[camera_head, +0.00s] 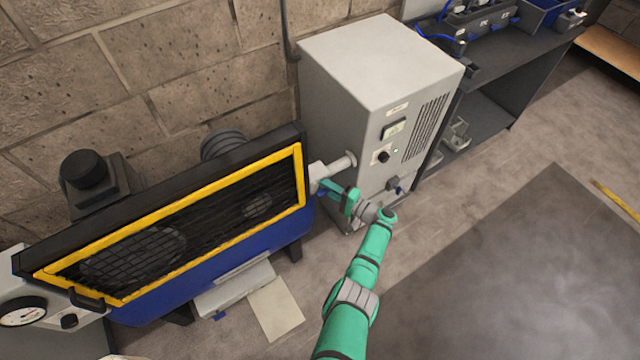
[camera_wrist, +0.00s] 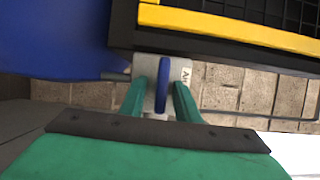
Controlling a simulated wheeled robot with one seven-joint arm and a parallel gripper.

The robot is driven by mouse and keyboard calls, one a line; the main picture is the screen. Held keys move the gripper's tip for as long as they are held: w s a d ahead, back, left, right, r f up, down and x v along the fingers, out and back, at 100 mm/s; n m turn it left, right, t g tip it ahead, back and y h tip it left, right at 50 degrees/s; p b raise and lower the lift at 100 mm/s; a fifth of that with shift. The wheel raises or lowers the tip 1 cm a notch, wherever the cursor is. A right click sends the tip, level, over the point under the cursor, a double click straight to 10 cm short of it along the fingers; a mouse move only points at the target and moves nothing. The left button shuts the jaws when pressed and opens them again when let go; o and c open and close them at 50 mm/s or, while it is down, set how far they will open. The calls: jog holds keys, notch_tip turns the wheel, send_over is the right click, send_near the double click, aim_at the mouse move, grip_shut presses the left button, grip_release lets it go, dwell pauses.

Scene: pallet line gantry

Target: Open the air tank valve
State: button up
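The valve's blue handle (camera_wrist: 162,88) shows in the wrist view, in front of a light grey body with a white label (camera_wrist: 187,74) that seems to start "Air". My gripper (camera_wrist: 160,92) has its two green fingers on either side of the handle, with a small gap visible on each side. The blue air tank (camera_wrist: 55,40) fills the upper left of that view. In the head view my gripper (camera_head: 350,200) is at the right end of the compressor, below a grey pipe end (camera_head: 335,168).
The compressor's black and yellow guard (camera_head: 205,215) sits just left of my gripper, over the blue tank (camera_head: 270,250). A grey cabinet (camera_head: 365,70) with a knob stands close behind and right. A dark bench (camera_head: 510,60) is farther right. The floor to the right is clear.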

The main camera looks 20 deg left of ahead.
jog(key=v, duration=1)
jog(key=shift+d, duration=0.25)
jog(key=shift+s+f, duration=0.1)
